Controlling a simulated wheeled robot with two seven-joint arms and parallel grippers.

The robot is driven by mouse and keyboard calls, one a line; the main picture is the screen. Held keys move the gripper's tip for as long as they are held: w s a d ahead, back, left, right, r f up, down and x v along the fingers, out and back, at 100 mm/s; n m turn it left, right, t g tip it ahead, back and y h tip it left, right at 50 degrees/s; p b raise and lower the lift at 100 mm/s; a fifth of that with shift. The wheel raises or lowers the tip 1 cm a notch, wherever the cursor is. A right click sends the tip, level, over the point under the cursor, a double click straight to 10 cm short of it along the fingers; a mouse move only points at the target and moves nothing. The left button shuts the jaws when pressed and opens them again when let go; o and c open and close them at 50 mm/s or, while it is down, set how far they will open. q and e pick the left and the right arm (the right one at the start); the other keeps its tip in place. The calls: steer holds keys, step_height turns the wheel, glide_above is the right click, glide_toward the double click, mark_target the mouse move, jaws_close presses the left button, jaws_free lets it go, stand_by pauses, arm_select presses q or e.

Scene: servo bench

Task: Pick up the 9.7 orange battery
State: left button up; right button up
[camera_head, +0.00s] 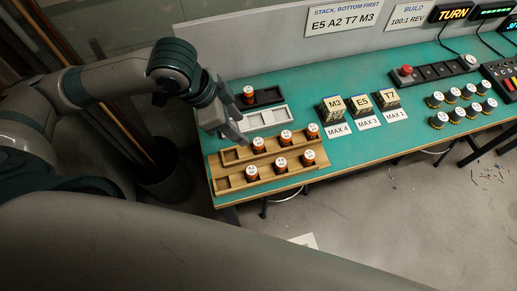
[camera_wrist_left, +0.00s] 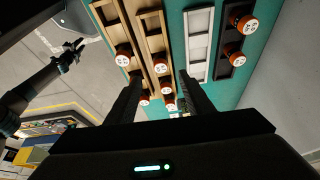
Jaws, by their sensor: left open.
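Several orange batteries with white tops stand in the two-row wooden rack (camera_head: 236,184). One is the battery (camera_head: 259,144) in the back row near my left gripper (camera_head: 238,137). Another orange battery (camera_head: 248,92) stands in the black tray (camera_head: 268,96); the left wrist view shows two there. The labels are too small for me to tell which reads 9.7. My left gripper is open and empty over the rack's left end. In the left wrist view its fingers (camera_wrist_left: 160,98) point toward the rack rows, with batteries between and beyond them. A dark gripper (camera_wrist_left: 70,55), apparently my right one, shows at left.
The white tray (camera_head: 266,117) is empty, between rack and black tray. Labelled blocks M3 (camera_head: 334,108), E5 (camera_head: 361,104) and T7 (camera_head: 387,98) stand to the right. Black-and-yellow cylinders (camera_head: 457,114) stand farther right. The green bench is clear between them.

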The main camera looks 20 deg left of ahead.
mark_target(256, 142)
arm_select(q)
steer(key=p+x, duration=0.1)
steer(key=x, duration=0.4)
steer(key=shift+w+d+f, duration=0.1)
steer(key=shift+d+f, duration=0.05)
steer(key=shift+f, duration=0.15)
arm_select(e)
steer(key=shift+a+r, duration=0.3)
steer(key=shift+a, duration=0.15)
steer(key=shift+d, duration=0.2)
steer(key=shift+r, duration=0.1)
arm_select(q)
steer(key=shift+w+d+f+p, duration=0.1)
steer(key=shift+d+f+p, duration=0.05)
steer(key=shift+f+p, duration=0.15)
steer(key=p+x, duration=0.1)
steer(key=x, duration=0.3)
steer(key=shift+d+r+p, duration=0.1)
steer(key=shift+p, duration=0.25)
steer(key=shift+w+f, duration=0.1)
steer(key=shift+f, duration=0.2)
arm_select(e)
steer(key=shift+d+r, duration=0.1)
steer(key=shift+r, duration=0.85)
